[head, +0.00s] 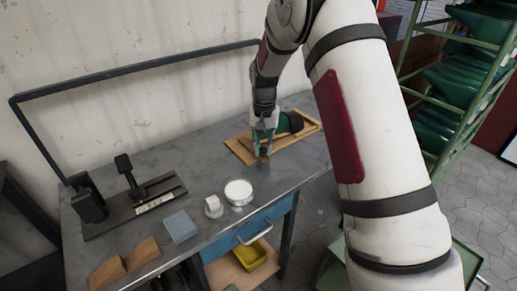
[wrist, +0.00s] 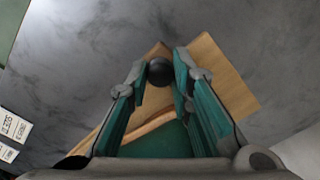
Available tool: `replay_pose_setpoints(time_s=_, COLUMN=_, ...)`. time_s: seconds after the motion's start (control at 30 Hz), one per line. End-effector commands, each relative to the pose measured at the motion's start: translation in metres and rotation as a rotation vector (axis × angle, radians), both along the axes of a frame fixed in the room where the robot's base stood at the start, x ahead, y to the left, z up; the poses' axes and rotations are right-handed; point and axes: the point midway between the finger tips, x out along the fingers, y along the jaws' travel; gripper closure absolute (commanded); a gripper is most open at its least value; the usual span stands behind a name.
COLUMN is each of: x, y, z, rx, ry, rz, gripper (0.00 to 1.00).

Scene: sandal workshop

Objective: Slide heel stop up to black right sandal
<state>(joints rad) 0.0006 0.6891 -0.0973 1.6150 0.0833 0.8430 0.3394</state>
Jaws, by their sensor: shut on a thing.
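My gripper (head: 262,150) reaches down over a wooden board (head: 240,152) at the back right of the bench. In the wrist view its green-padded fingers (wrist: 160,68) are closed around a round black knob (wrist: 159,72). The knob appears to belong to the heel stop, whose body is hard to make out. The sandal (head: 291,122), dark with green, lies on the board just behind and right of my gripper. In the wrist view a green surface with a tan curved edge (wrist: 155,128) shows between the fingers, partly hidden by them. I cannot tell whether heel stop and sandal touch.
A white round tin (head: 238,192), a small white jar (head: 213,207), a blue block (head: 180,227) and a black tool stand (head: 135,205) are on the bench's left part. A green rack (head: 460,90) stands at right. Bare bench surrounds the board.

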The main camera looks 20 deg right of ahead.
Motion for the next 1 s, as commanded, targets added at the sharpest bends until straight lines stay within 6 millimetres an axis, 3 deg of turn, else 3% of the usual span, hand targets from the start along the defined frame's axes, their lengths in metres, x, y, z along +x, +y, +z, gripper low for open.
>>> replay_pose_setpoints(time_s=0.07, x=0.001, y=-0.003, z=0.001, rx=-0.004, ry=-0.006, rz=-0.002, gripper=1.0)
replay_pose_setpoints(time_s=0.1, x=0.001, y=-0.003, z=0.001, rx=-0.004, ry=-0.006, rz=-0.002, gripper=0.73)
replay_pose_setpoints(time_s=0.17, x=0.001, y=-0.002, z=0.001, rx=-0.004, ry=-0.005, rz=-0.002, gripper=0.59)
replay_pose_setpoints(time_s=0.57, x=0.001, y=0.0, z=0.006, rx=-0.001, ry=-0.004, rz=-0.001, gripper=0.59)
replay_pose_setpoints(time_s=1.0, x=0.001, y=-0.001, z=0.086, rx=-0.002, ry=-0.007, rz=-0.001, gripper=0.59)
